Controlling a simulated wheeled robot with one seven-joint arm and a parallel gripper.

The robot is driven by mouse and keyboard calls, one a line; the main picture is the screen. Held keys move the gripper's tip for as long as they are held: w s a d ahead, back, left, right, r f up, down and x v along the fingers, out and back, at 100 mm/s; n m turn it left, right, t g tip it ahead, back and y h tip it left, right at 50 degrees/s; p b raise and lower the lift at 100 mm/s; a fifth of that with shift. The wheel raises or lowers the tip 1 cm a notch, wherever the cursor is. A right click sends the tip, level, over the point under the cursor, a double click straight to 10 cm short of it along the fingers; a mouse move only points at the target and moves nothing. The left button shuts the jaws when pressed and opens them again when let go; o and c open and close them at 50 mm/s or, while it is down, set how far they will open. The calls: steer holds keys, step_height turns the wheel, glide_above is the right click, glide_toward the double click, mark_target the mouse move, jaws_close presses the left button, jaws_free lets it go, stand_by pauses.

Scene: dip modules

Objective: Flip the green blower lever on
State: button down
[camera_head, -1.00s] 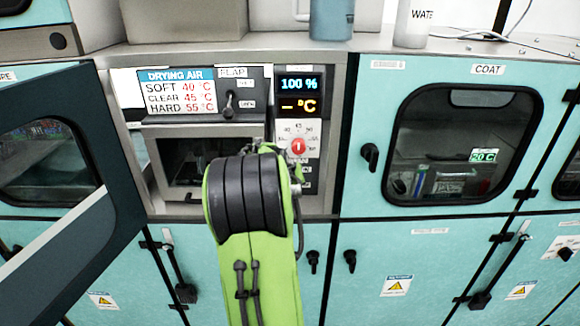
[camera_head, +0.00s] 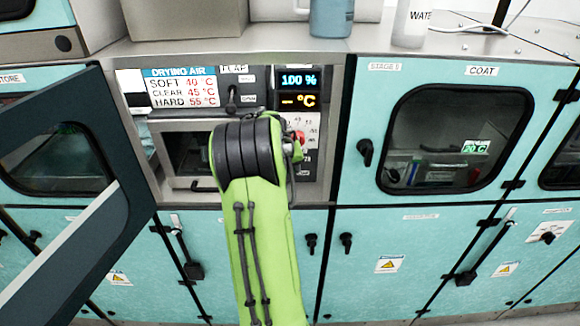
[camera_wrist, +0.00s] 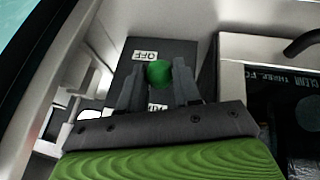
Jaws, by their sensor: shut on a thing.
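The green blower lever's round knob (camera_wrist: 158,72) shows in the wrist view on a dark panel. An OFF label (camera_wrist: 146,55) is above the knob. A second label (camera_wrist: 156,107) below it is partly covered. My gripper (camera_wrist: 159,80) has one dark finger on each side of the knob and is shut on it. The lever's stem is hidden, so its exact angle cannot be told. In the head view my green arm hides the gripper and the lever.
In the head view, an open dark door (camera_head: 70,190) stands at the left. The display (camera_head: 298,90) reads 100 %. A flap lever (camera_head: 231,95) and a red knob (camera_head: 299,137) are close to my arm. In the wrist view, a dark handle (camera_wrist: 302,42) is at the right.

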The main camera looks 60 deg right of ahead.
steer(key=c, duration=0.8)
jaws_free()
steer(key=v, duration=1.5)
steer(key=shift+a+r, duration=0.2)
steer(key=shift+r, duration=0.15)
